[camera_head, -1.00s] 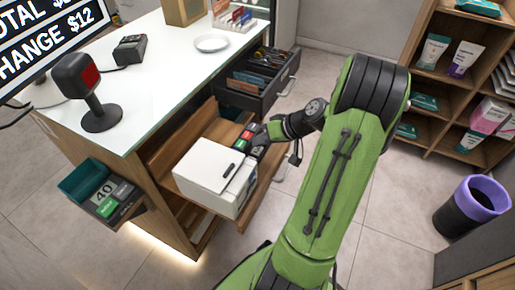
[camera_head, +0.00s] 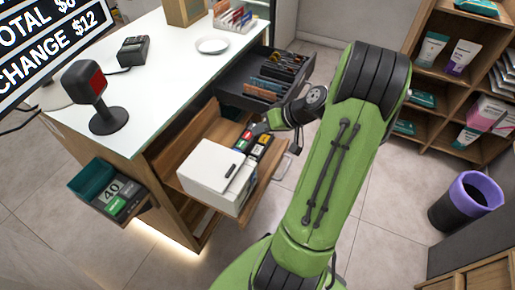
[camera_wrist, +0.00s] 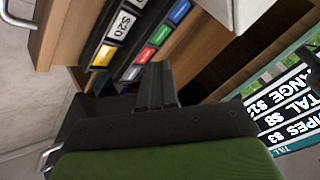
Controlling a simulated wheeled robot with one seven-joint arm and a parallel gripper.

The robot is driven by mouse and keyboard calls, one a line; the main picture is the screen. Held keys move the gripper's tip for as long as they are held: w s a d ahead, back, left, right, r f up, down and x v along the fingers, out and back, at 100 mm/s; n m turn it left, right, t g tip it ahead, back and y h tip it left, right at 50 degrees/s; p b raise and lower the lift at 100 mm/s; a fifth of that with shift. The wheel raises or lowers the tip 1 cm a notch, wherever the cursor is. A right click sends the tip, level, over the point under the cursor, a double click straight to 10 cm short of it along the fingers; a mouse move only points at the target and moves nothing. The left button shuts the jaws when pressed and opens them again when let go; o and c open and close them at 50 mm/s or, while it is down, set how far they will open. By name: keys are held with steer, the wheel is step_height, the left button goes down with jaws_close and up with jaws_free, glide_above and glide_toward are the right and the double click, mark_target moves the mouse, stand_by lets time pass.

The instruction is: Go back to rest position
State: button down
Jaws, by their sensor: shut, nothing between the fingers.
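My gripper (camera_wrist: 157,85) shows in the wrist view with its dark fingers together and nothing between them. It is close to the open wooden drawer, near a row of coloured buttons or labels (camera_wrist: 131,72). In the head view my green arm reaches down over the floor, and its wrist end is beside the drawer's right side. The fingertips are hard to make out there. The wooden drawer (camera_head: 262,186) is pulled out and holds a white box-shaped device (camera_head: 208,172).
A dark drawer (camera_head: 246,103) with several items stands open behind. The white counter (camera_head: 165,88) carries a scanner (camera_head: 85,82), a card terminal (camera_head: 133,50) and a plate (camera_head: 212,45). Shelves (camera_head: 470,100) and a purple-rimmed bin (camera_head: 462,207) stand right. Floor between is clear.

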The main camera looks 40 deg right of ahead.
stand_by(0.4)
steer(key=s+a+r+n+g+h+p, duration=0.2)
steer(key=a+r+n+g+p, duration=0.35)
steer(key=a+r, duration=1.1)
steer(key=s+a+r+t+h+p, duration=0.1)
steer(key=s+a+r+p, duration=0.2)
steer(key=s, duration=0.3)
steer(key=s+a+r+m+t+p, duration=0.1)
steer(key=s+a+r+p, duration=0.2)
steer(key=s+a+r, duration=0.1)
steer(key=s+r, duration=0.1)
steer(key=s, duration=0.1)
steer(key=shift+s+t+h, duration=0.35)
steer(key=shift+s+h, duration=0.05)
steer(key=shift+a+m, duration=0.1)
steer(key=shift+m, duration=0.15)
